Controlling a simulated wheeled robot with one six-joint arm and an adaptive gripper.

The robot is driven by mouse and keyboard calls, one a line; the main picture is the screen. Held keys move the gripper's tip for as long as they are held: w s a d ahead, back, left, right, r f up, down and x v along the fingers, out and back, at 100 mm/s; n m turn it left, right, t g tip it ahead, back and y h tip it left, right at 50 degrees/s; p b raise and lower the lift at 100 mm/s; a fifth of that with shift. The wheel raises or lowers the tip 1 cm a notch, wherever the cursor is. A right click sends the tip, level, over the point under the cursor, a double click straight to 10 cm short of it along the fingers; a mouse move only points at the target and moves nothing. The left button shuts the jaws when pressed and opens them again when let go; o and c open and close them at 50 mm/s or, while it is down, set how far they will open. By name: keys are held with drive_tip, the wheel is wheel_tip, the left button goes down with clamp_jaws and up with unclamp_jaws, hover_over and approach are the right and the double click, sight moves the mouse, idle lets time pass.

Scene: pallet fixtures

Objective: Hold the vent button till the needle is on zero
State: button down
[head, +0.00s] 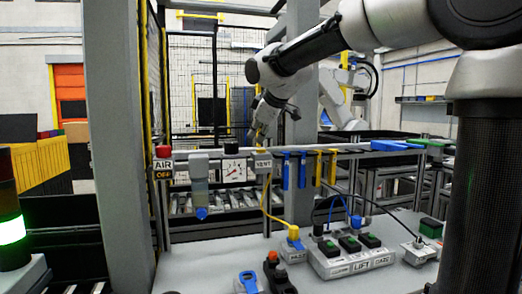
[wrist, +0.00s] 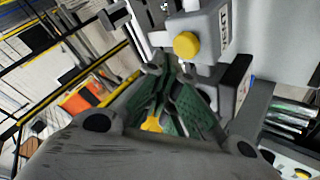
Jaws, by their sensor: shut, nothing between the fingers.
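The grey box marked VENT (head: 263,163) is on the rail, to the right of the white round gauge (head: 233,171). The gauge's needle is too small to read. In the wrist view the vent box (wrist: 216,32) is at the top, with its round yellow vent button (wrist: 187,44) facing the camera. My gripper (head: 257,136) is just above the vent box in the head view. In the wrist view my gripper (wrist: 172,82) has its green-padded fingers shut and empty, their tips below and left of the button in the picture. I see no contact with the button.
A red knob (head: 163,152) sits over the AIR OFF sign left of the gauge. Blue and yellow handles (head: 302,170) hang right of the vent box. A grey table (head: 215,270) in front carries button boxes marked LIFT (head: 355,258) and several cables.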

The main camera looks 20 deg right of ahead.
drive_tip(key=shift+r, duration=2.5)
drive_tip(key=s+d+f+m+g, duration=0.1)
drive_tip(key=s+d+f+m, duration=0.2)
drive_tip(key=s, duration=0.8)
drive_tip(key=s+d+f+m+g+h, duration=0.1)
drive_tip(key=s+d+f+m+g, duration=0.1)
drive_tip(key=s+d+f+m, duration=0.2)
drive_tip(key=s+d+f+m+g+h, duration=0.1)
drive_tip(key=s+d+f+m, duration=0.3)
drive_tip(key=s+d+f, duration=0.5)
drive_tip(key=s+f, duration=0.6)
drive_tip(key=s, duration=0.4)
drive_tip(key=shift+f+g, duration=0.4)
drive_tip(key=shift+w, duration=0.1)
